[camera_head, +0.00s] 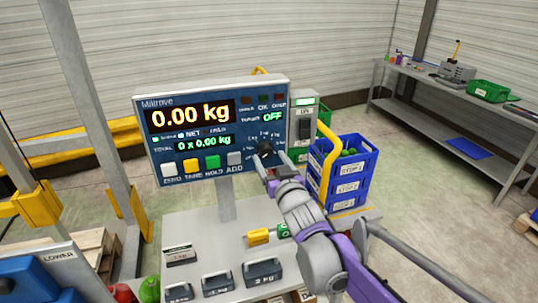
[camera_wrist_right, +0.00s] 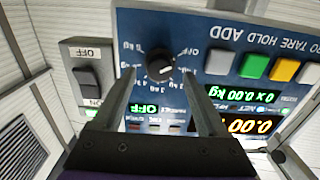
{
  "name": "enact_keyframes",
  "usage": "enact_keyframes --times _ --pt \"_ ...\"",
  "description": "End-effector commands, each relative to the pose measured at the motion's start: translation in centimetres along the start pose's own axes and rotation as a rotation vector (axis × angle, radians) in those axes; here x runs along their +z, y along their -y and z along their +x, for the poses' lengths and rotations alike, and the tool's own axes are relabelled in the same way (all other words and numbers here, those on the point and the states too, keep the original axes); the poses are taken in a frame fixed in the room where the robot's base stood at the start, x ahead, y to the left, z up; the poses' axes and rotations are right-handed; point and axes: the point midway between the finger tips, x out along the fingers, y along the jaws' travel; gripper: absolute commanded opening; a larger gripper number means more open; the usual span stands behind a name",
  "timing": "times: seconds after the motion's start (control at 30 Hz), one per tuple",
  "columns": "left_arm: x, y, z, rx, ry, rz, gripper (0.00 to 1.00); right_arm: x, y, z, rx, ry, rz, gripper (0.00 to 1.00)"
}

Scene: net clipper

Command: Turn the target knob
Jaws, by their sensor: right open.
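The target knob (camera_wrist_right: 160,62) is a round black knob with a white mark, set in a ring of kg labels on the blue scale panel (camera_head: 200,90). In the head view the knob (camera_head: 265,149) is at the panel's lower right. The panel reads 0.00 kg, with OFF beside the target label. My right gripper (camera_head: 268,168) is close below the knob in the head view. In the right wrist view its two fingers (camera_wrist_right: 166,85) are open and empty, with the knob showing between and beyond their tips. Whether they touch the panel I cannot tell. My left gripper is not in view.
A grey switch box (camera_head: 303,125) stands just right of the panel. Grey weights (camera_head: 263,271) lie on the scale's platform below. Blue stacked crates (camera_head: 346,170) and a yellow rail stand at the right. A workbench (camera_head: 420,75) is at the back right.

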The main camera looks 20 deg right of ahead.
Motion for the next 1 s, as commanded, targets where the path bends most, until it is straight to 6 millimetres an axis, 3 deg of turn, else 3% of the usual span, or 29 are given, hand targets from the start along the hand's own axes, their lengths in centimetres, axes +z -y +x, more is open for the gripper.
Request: enact_keyframes --times 0.2,0.53,0.93,1.0 --pt "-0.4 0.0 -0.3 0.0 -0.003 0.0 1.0 0.0 0.0 1.9 0.0 0.0 0.0 0.76" --pt "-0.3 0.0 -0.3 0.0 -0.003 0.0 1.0 0.1 0.0 2.0 0.0 0.001 -0.001 0.74" --pt "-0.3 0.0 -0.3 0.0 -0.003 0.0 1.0 0.1 0.0 2.0 0.0 0.001 -0.001 0.02" --pt "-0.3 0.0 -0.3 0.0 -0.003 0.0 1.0 0.1 0.0 2.0 0.0 0.001 -0.001 0.0"
